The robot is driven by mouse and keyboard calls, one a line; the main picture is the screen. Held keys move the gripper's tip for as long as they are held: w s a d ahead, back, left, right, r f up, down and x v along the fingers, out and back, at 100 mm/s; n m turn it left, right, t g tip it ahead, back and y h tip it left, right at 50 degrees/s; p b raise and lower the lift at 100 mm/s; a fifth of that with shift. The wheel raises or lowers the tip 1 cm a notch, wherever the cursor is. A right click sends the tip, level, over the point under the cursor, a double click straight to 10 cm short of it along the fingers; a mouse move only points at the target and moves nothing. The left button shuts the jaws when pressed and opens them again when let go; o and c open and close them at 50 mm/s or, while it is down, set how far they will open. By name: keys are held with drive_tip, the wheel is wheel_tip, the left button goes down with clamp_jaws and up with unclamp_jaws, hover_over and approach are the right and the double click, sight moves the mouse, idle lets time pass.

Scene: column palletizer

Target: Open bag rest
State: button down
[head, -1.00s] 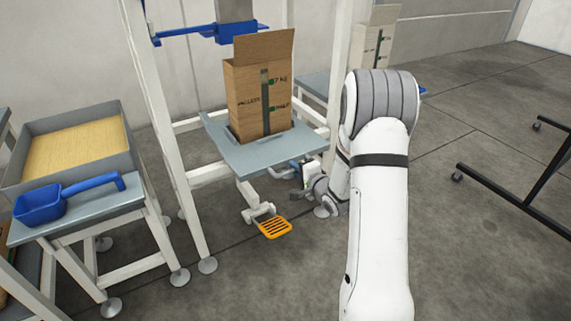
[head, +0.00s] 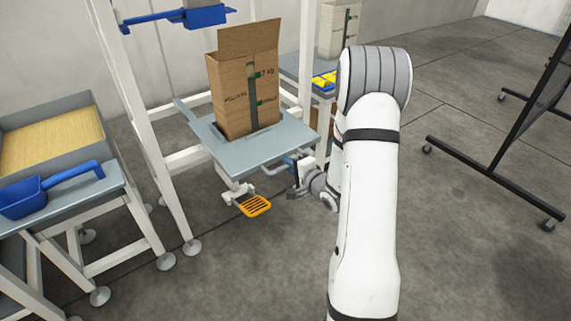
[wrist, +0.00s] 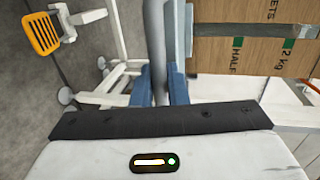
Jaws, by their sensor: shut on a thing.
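The bag rest is a grey-blue plate (head: 245,155) on the white frame, with a brown open-topped paper bag (head: 232,100) standing upright on it. A grey bar (head: 272,169) shows under the plate's right side. My gripper (head: 292,166) is at this bar, below the plate's right edge. In the wrist view my gripper (wrist: 160,88) has its blue fingers shut on the upright grey bar (wrist: 156,35). The bag also shows at the upper right of the wrist view (wrist: 250,55). The exact contact is partly hidden by the gripper body.
An orange pedal (head: 255,205) sits low in front of the frame. A blue scoop (head: 45,190) and a tray of pellets (head: 55,140) stand on the left table. A second bag (head: 338,30) is behind. A black wheeled stand (head: 495,185) is at the right, with bare floor between.

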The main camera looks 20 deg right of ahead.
drive_tip(key=shift+d, duration=0.25)
drive_tip(key=c, duration=1.7)
unclamp_jaws()
drive_tip(key=shift+w, duration=0.1)
drive_tip(key=shift+c, duration=0.2)
drive_tip(key=shift+o, duration=1.1)
drive_tip(key=shift+a, duration=0.15)
drive_tip(key=p+v, duration=0.2)
drive_tip(key=v, duration=0.6)
